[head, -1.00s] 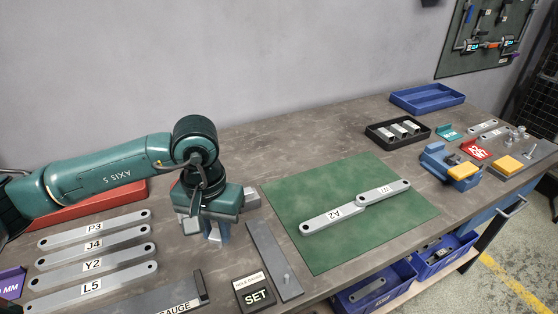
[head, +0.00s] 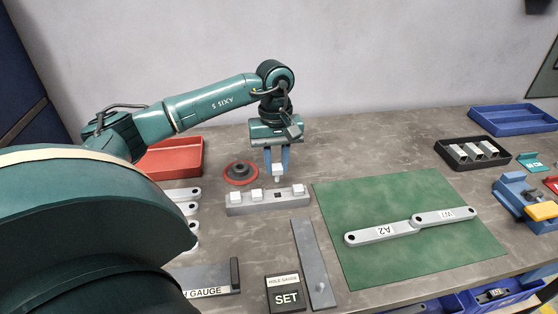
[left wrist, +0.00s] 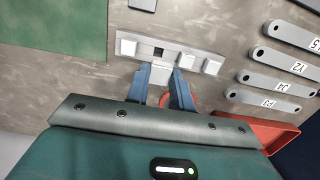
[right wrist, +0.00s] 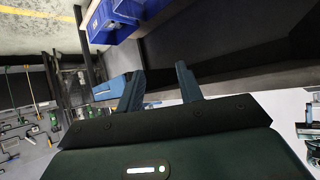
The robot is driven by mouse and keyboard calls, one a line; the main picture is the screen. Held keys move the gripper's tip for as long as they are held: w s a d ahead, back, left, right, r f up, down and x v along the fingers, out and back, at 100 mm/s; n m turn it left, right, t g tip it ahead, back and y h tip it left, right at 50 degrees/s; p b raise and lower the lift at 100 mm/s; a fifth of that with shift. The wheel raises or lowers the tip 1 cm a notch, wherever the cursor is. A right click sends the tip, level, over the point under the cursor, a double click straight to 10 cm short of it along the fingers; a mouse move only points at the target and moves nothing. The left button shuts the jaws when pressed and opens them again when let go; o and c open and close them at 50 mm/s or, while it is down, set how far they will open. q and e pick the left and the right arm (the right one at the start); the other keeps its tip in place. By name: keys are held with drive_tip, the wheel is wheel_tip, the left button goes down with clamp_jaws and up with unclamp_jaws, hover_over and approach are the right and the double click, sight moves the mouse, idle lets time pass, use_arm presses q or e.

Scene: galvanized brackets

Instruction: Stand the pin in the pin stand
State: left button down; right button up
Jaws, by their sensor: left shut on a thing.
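The pin stand (head: 266,203) is a long grey block on the bench, with several square spots along its top. White-topped pins sit in some of them, and one dark square hole (head: 277,194) is empty. My left gripper (head: 278,169) is shut on a pale pin (head: 278,174), held above the back side of the stand near that hole. In the left wrist view the stand (left wrist: 172,56) lies just beyond my fingertips, with the dark hole in its top; the pin's lower end is hard to make out. My right gripper (right wrist: 160,84) is open and empty, away from the stand.
A red round-based object (head: 240,173) stands behind the stand, and a red tray (head: 175,157) is at back left. A flat grey bar (head: 313,262) and a SET block (head: 285,293) lie in front. A green mat (head: 400,265) with labelled brackets (head: 412,227) lies right.

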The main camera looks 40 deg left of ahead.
sight(277, 180)
use_arm(q)
drive_tip(key=shift+f, duration=0.5)
drive_tip(key=shift+f+b, duration=0.65)
drive_tip(key=shift+b, duration=0.05)
drive_tip(key=shift+d+f+b, duration=0.1)
drive_tip(key=shift+f+b, duration=0.25)
drive_tip(key=shift+f, duration=0.6)
use_arm(e)
drive_tip(key=shift+w+a+t, duration=0.3)
drive_tip(key=shift+a, duration=0.15)
drive_tip(key=shift+s+f, duration=0.15)
drive_tip(key=shift+s, duration=0.1)
drive_tip(key=shift+f, duration=0.2)
use_arm(q)
drive_tip(key=shift+b, duration=0.35)
use_arm(e)
drive_tip(key=shift+w, duration=0.15)
